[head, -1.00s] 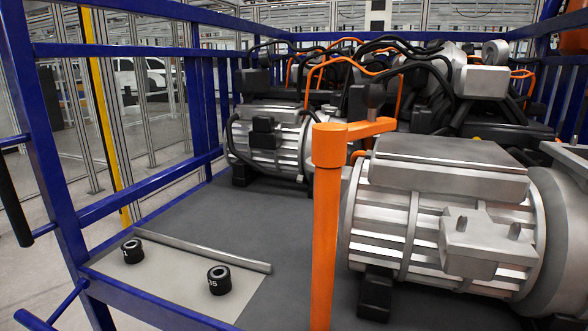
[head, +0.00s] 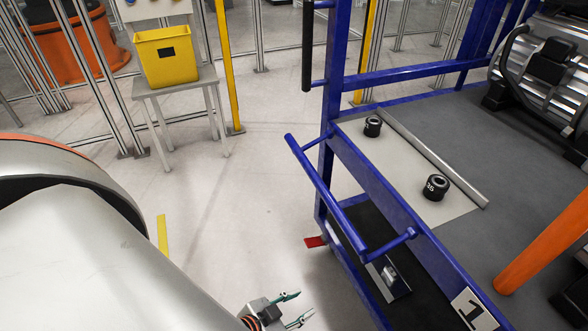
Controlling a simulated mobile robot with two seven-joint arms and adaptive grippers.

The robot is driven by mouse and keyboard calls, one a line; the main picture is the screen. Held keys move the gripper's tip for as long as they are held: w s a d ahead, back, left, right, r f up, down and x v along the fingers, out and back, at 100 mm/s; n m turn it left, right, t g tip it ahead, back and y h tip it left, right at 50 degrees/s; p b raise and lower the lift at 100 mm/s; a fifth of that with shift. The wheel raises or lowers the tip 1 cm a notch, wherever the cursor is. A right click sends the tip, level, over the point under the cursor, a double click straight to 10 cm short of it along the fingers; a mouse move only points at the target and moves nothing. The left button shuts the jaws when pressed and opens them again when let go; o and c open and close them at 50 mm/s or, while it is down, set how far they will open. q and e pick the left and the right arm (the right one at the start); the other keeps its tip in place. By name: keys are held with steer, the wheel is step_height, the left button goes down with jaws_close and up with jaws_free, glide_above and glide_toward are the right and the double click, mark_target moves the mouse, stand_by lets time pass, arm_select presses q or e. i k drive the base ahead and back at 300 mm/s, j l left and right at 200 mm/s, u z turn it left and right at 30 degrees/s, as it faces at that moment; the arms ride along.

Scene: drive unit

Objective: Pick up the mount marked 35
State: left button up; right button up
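The mount marked 35 (head: 436,188) is a short black ring with white digits. It stands upright on the light plate (head: 408,178) on the blue cart's upper deck, right of centre. A second black mount (head: 373,126) stands farther back on the same plate, and its marking is not readable now. My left gripper (head: 306,303) is at the bottom edge, low and left of the cart. Its two thin fingers are apart with nothing between them. It is well away from both mounts. My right gripper is not in view.
A metal bar (head: 432,157) edges the plate on its right. The cart's blue handle (head: 325,195) juts out on the near left side. An orange post (head: 545,245) and a motor (head: 548,80) are to the right. A yellow bin (head: 165,56) stands on a table (head: 180,88). Floor between is clear.

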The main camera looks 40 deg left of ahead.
mark_target(435, 189)
steer(key=u, duration=0.9)
steer(key=i+j+z, duration=0.2)
steer(key=j+z, duration=0.8)
steer(key=j, duration=0.2)
steer(key=j+z, duration=0.45)
steer(key=j, duration=0.25)
